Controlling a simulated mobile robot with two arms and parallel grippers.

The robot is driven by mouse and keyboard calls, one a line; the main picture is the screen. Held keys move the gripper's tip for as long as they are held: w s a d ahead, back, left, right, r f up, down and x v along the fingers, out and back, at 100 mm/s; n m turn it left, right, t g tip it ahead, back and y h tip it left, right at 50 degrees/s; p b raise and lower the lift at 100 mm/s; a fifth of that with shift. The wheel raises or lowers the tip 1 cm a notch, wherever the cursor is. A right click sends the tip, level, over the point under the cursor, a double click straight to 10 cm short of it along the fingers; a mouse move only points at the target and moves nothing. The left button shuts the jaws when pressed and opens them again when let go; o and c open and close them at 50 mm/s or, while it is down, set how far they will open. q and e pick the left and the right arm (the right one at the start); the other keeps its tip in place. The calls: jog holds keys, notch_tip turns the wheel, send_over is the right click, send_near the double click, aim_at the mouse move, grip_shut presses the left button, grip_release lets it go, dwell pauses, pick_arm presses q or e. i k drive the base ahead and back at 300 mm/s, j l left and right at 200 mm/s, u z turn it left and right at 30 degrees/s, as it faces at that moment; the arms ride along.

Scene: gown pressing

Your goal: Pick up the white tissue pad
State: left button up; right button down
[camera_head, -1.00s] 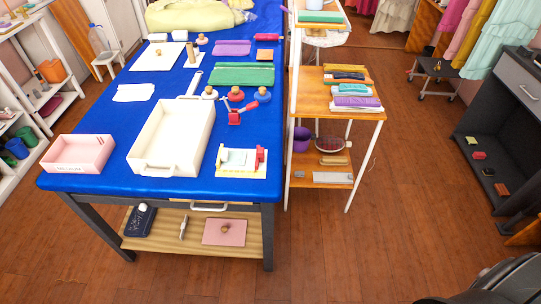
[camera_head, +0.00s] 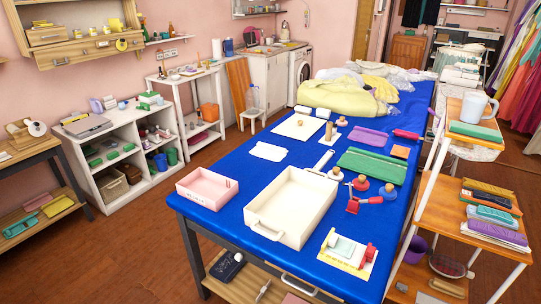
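A flat white pad with slightly uneven edges (camera_head: 268,151), which looks like the white tissue pad, lies on the blue-covered table (camera_head: 227,165). It is near the table's left edge, behind the pink tray (camera_head: 207,184) and in front of a larger white sheet (camera_head: 299,127). Nothing lies on top of it. Neither of my grippers is in view.
A large cream tray (camera_head: 291,207) stands right of the pink tray. Green cloth (camera_head: 372,165) and stamps lie further right. A wooden shelf rack (camera_head: 480,230) borders the table's right side. A white shelf unit (camera_head: 122,165) stands left, with open floor between.

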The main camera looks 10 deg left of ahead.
aim_at(262, 150)
jog(key=i+j+u, duration=0.1)
jog(key=u, duration=0.35)
jog(key=i+j+u, duration=0.1)
jog(key=u, duration=0.35)
jog(key=i+j+u, duration=0.15)
jog(key=u, duration=0.3)
jog(key=i+u, duration=0.15)
jog(key=u, duration=0.3)
jog(key=i+u, duration=0.4)
jog(key=i, duration=1.8)
jog(key=i+l+z, duration=0.25)
jog(key=i+z, duration=1.25)
jog(key=i+j+z, duration=0.35)
jog(key=z, duration=0.15)
